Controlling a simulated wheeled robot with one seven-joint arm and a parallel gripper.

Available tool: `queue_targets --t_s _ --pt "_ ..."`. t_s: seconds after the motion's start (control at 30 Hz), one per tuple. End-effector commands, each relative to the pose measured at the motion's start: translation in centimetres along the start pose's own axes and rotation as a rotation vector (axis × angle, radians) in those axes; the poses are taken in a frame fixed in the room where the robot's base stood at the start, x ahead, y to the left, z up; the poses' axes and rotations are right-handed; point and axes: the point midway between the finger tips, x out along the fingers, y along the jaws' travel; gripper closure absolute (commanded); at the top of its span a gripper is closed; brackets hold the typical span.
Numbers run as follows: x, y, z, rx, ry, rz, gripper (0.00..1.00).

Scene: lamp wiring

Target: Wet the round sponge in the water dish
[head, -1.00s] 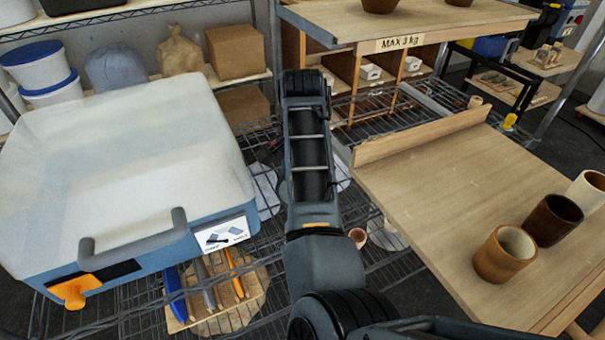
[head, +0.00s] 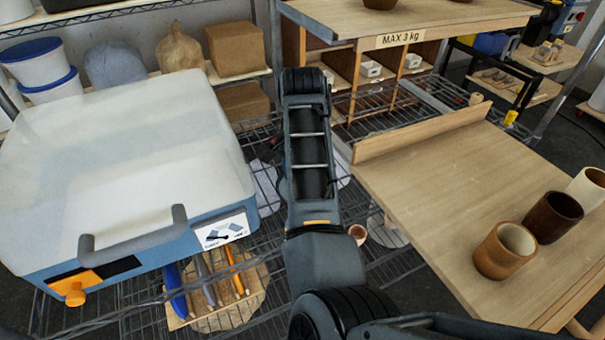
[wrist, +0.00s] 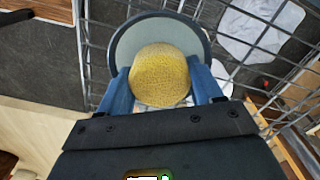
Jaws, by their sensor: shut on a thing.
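The round yellow sponge (wrist: 162,75) is between the blue fingers of my gripper (wrist: 160,88) in the wrist view. My gripper is shut on it. In the head view my arm hides the gripper and sponge.
A white-topped blue box (head: 120,150) stands left on the wire rack. A wooden board (head: 450,190) with brown cups (head: 505,250) is on the right. A small terracotta cup (head: 357,233) is just right of my arm. Tools (head: 205,280) lie below the box.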

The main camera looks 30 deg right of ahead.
Motion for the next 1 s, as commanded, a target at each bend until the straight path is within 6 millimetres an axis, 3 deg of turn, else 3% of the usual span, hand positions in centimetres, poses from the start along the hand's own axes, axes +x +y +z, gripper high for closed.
queue_targets --t_s 1.0 --pt "0.59 0.01 -0.01 0.0 0.0 0.001 0.59"
